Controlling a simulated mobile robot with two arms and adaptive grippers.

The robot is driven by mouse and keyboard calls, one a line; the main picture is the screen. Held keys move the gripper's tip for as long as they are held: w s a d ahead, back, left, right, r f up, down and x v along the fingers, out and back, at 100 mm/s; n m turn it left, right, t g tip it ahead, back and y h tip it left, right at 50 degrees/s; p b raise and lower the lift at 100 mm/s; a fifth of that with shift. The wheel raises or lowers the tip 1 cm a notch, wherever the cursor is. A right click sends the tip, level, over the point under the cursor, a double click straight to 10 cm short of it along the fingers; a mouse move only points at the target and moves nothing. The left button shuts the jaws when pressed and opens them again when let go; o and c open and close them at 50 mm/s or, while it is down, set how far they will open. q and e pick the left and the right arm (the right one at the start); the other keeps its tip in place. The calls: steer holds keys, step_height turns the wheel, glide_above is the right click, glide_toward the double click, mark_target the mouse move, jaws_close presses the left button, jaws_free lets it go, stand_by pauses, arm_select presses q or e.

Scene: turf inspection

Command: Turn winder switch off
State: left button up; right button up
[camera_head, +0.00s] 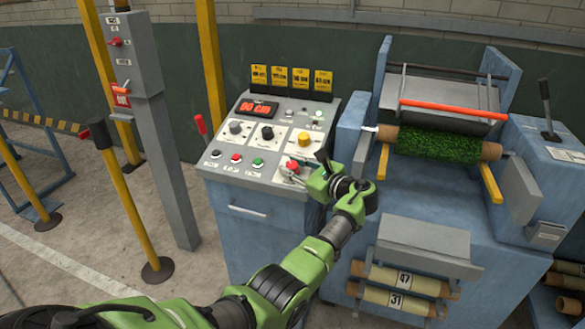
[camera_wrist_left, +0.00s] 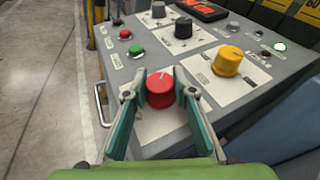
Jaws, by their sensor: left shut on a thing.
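The red winder switch knob (camera_head: 292,167) sits at the lower right of the sloped control panel (camera_head: 225,165). In the left wrist view the red knob (camera_wrist_left: 160,88) has a light pointer line on its top. My left gripper (camera_head: 305,172) reaches the panel from the lower right, and its fingers (camera_wrist_left: 160,95) are shut around the knob, one on each side. The lettering beside the knob is too small to read. My right gripper is in neither view.
A yellow knob (camera_wrist_left: 227,61) stands just right of my fingers, with dark knobs (camera_head: 267,132) and small red and green buttons (camera_head: 257,163) to the left. The winding machine with a green turf roll (camera_head: 437,145) is at the right. Yellow posts (camera_head: 128,205) stand at the left.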

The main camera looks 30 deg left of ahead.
arm_select(q)
steer(key=shift+r, duration=0.1)
steer(key=o, duration=1.1)
steer(key=shift+a, duration=0.1)
steer(key=v, duration=1.2)
